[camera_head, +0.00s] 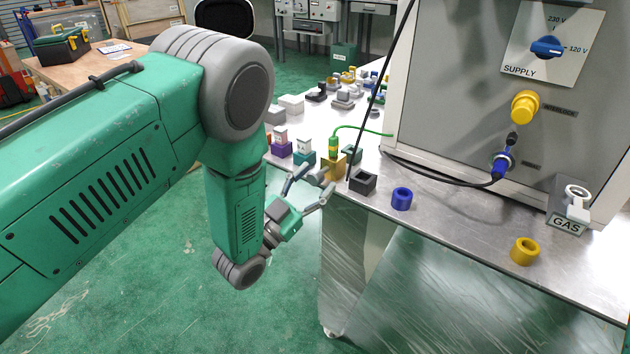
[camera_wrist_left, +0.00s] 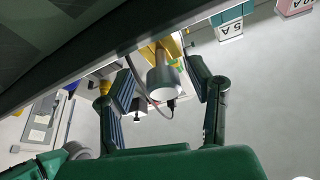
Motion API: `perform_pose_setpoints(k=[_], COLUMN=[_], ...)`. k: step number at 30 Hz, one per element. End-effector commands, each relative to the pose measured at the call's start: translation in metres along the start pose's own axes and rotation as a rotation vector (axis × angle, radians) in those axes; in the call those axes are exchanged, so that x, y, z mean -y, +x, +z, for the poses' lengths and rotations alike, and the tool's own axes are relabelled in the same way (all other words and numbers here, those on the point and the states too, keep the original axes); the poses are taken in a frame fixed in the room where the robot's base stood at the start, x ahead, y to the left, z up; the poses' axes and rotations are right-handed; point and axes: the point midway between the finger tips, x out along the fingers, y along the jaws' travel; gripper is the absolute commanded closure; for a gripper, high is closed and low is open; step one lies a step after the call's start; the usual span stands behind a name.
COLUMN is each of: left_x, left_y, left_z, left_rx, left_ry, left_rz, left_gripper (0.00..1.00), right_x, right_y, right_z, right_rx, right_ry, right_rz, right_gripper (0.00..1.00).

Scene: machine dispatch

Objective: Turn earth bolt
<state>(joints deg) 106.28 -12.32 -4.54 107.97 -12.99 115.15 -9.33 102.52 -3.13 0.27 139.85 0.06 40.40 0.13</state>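The earth bolt, a grey cylinder (camera_wrist_left: 163,82), juts from a brass block (camera_head: 334,163) at the table's front edge. A green-and-yellow plug (camera_head: 334,146) with a green cable stands at that block. My left gripper (camera_head: 316,183) is in front of the block, its fingers pointing at it. In the left wrist view the left gripper (camera_wrist_left: 164,76) is open, with one finger on each side of the bolt. Gaps show between the bolt and both fingers. My right gripper is in neither view.
A grey machine (camera_head: 480,100) with a blue supply knob (camera_head: 547,47) stands on the metal table (camera_head: 450,240). A black block (camera_head: 363,181), a blue ring (camera_head: 401,198) and a yellow ring (camera_head: 524,251) lie along the front. Coloured fuse blocks (camera_head: 303,150) sit left of the bolt.

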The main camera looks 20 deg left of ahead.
Motion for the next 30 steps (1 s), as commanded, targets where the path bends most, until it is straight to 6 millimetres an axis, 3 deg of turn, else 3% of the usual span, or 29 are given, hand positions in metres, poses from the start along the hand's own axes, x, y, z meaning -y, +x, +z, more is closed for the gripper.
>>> perform_pose_setpoints(k=[7,18,21,30], left_x=[0.002,0.004,0.002,0.001], left_y=[-0.003,-0.026,-0.054,-0.103], left_z=[0.001,-0.001,0.001,0.002], left_rx=[0.003,-0.005,0.004,0.003], left_ry=[-0.002,-0.001,-0.002,-0.003], left_rz=[-0.004,-0.010,-0.008,-0.005], left_gripper=[0.53,0.53,0.53,0.53], right_x=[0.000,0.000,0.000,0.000], right_y=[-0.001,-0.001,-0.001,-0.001], right_z=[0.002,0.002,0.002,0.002], right_rx=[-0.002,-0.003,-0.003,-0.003], right_ry=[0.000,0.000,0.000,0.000], right_rz=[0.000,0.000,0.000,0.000], right_gripper=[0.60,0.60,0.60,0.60])
